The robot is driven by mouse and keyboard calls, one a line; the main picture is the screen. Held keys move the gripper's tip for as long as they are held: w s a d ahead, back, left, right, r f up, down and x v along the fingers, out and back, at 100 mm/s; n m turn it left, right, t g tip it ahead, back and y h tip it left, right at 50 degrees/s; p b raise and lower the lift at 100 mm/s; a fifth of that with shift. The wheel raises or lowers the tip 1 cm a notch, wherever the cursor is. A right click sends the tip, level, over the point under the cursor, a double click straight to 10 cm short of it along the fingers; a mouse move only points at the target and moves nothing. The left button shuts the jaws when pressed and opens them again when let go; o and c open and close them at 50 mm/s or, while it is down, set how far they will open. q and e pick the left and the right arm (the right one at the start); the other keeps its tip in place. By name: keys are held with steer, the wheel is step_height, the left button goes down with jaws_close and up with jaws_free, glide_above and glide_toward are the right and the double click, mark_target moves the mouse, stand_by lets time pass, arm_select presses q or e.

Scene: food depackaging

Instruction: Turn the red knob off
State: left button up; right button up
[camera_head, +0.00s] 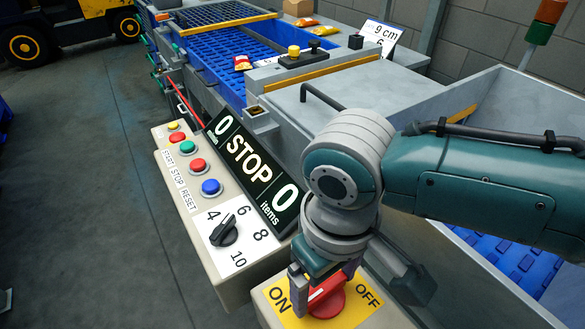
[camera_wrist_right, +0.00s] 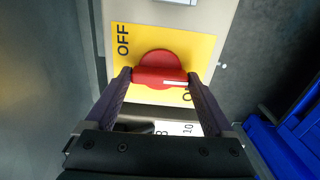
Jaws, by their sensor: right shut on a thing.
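The red knob (camera_head: 326,298) sits on a yellow plate (camera_head: 289,318) marked ON at the left and OFF at the right, at the bottom of the head view. My right gripper (camera_head: 322,284) reaches down over it, with fingers on both sides of the knob's raised grip. In the right wrist view the knob (camera_wrist_right: 160,72) lies between the two fingertips of my right gripper (camera_wrist_right: 159,77), which close on the ends of its grip. A white line on the grip points right, toward the partly covered ON label. My left gripper is not in view.
A control box with coloured buttons (camera_head: 198,167) and a black selector dial (camera_head: 224,232) stands beside the knob. A display (camera_head: 249,170) reads STOP with two zeros. A blue conveyor (camera_head: 215,60) with snack packets lies behind. Open floor (camera_head: 90,200) is at the left.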

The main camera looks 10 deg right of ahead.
steer(key=shift+r, duration=0.1)
steer(key=n+p, duration=0.1)
steer(key=n, duration=0.2)
steer(key=n+p, duration=0.1)
steer(key=n, duration=0.3)
steer(key=shift+n, duration=0.4)
steer(key=n, duration=0.4)
steer(key=shift+a+n, duration=0.1)
steer(key=shift+n, duration=0.2)
steer(key=n, duration=0.5)
steer(key=o, duration=1.1)
